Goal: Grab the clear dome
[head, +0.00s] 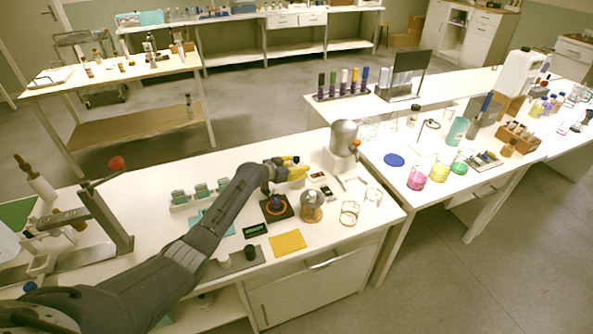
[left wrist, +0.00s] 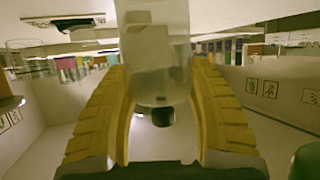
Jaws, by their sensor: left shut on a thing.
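My left gripper (head: 297,168) is above the near table, with its yellow fingers pointing right. In the left wrist view the gripper (left wrist: 163,100) has one ridged yellow finger on each side of a clear, round-ended glass piece, which looks like the clear dome (left wrist: 156,60). The fingers are shut on it. A small dark knob (left wrist: 162,117) shows at its rounded end. In the head view I cannot make out the dome's outline between the fingers. A dark square base (head: 277,208) with an orange ring sits on the table below my wrist. My right gripper is not in view.
A round amber-toned glass vessel (head: 311,207) stands just in front of the gripper, with glass beakers (head: 349,213) to its right. A silver dispenser (head: 344,138) stands behind right. A yellow mat (head: 288,242) lies near the front edge. Racked vials (head: 200,192) stand left of the forearm.

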